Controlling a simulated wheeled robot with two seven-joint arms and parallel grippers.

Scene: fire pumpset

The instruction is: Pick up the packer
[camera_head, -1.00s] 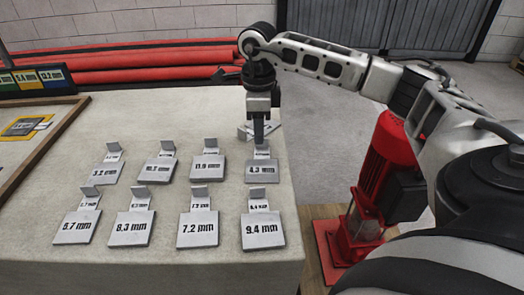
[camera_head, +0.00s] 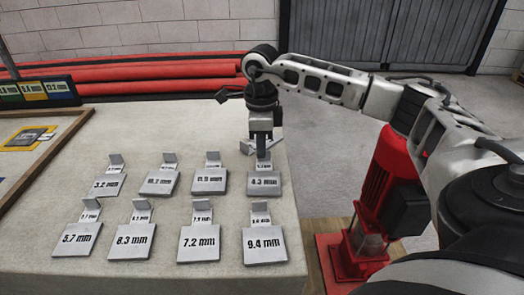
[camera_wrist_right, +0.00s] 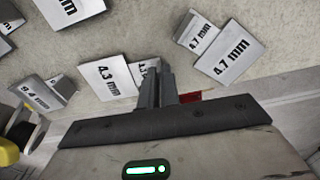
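Several grey metal packers lie in two rows on the table, each a flat labelled plate with a small upright tab. The 4.3 mm packer (camera_head: 264,183) is at the right end of the far row. Its plate also shows in the right wrist view (camera_wrist_right: 106,75), flat on the table. My right gripper (camera_head: 263,152) reaches down to its tab. In the right wrist view the fingers (camera_wrist_right: 160,84) are close together at the tab end and hide most of the tab. They look shut on it. My left gripper is in neither view.
The 9.4 mm packer (camera_head: 264,245) lies nearest in front, and the 11.9 mm packer (camera_head: 209,181) lies to the left. A 4.7 mm packer (camera_wrist_right: 228,55) lies close beyond the fingers. A red pump (camera_head: 386,190) stands right of the table (camera_head: 150,275).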

